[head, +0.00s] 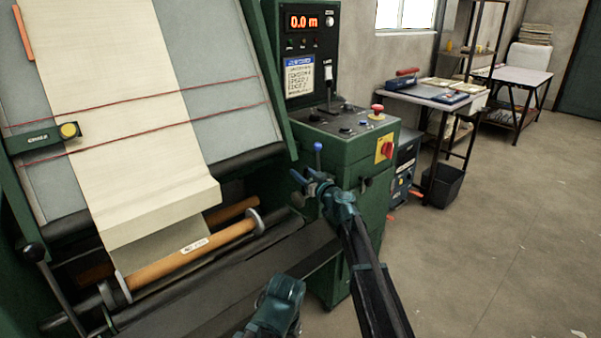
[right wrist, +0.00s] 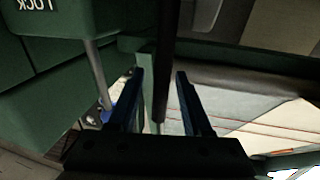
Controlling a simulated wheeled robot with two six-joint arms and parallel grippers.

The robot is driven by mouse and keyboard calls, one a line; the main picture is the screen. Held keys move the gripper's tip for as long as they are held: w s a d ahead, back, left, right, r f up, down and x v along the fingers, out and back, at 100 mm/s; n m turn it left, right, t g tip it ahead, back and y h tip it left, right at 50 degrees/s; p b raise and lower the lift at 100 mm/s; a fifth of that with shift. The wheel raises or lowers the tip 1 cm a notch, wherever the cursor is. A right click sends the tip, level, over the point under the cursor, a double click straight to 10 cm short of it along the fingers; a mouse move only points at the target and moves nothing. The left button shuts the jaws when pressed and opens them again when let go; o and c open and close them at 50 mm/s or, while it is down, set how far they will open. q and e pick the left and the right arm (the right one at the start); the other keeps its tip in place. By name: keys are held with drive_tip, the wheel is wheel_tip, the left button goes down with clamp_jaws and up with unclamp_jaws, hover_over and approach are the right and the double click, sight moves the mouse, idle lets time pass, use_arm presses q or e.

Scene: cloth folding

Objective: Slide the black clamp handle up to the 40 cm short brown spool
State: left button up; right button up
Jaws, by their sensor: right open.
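A brown spool (head: 190,252) with pale end flanges and a small white label lies across the machine's lower front, below the hanging cream cloth (head: 125,110). The label is too small to read. A black ball-ended handle (head: 35,254) stands at the far left, left of the spool; I cannot tell whether it is the clamp handle. My right gripper (head: 308,183) is open and empty, right of the spool near the control cabinet. In the right wrist view its two dark fingers (right wrist: 158,100) are apart, with a dark upright bar beyond them. My left gripper's fingers are not visible.
The green control cabinet (head: 345,150) has a red button (head: 377,110) and a blue-ball lever (head: 318,148). Other brown tubes (head: 232,211) lie behind the spool. A side table (head: 432,93) and black bin (head: 443,184) stand at right. The floor (head: 490,240) there is mostly clear.

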drive_tip(key=shift+w+a, duration=0.35)
drive_tip(key=shift+w, duration=0.15)
drive_tip(key=shift+c, duration=0.3)
clamp_jaws()
idle(1.0)
